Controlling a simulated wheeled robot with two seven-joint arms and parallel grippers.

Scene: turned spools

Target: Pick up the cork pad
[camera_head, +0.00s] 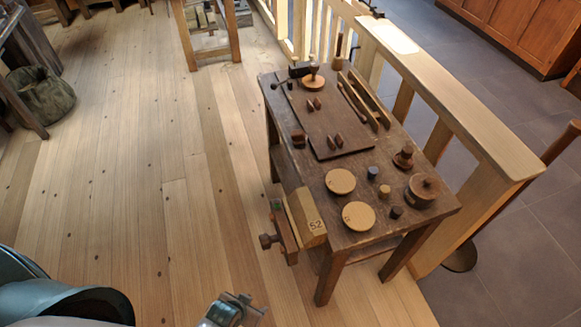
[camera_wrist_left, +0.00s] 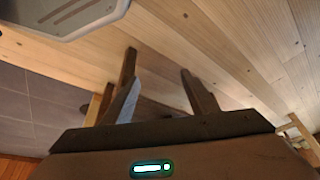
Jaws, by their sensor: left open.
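Two flat, round, tan discs that look like cork lie on the wooden workbench (camera_head: 320,240). The farther disc (camera_head: 340,181) and the nearer disc (camera_head: 358,215) each carry a small dark mark, and I cannot tell which is the cork pad. My left gripper (camera_head: 236,308) is low at the bottom edge of the head view, left of the bench and well apart from both discs. In the left wrist view its two fingers (camera_wrist_left: 159,80) are spread with nothing between them, over plank floor. No disc shows there. My right gripper is not in view.
A dark board (camera_head: 326,118) with small wooden pieces covers the bench's far part. A lidded round box (camera_head: 423,188), a turned knob (camera_head: 403,157) and small cylinders (camera_head: 372,173) stand near the discs. A vise (camera_head: 284,232) juts from the left side. A railing (camera_head: 450,95) runs along the right.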

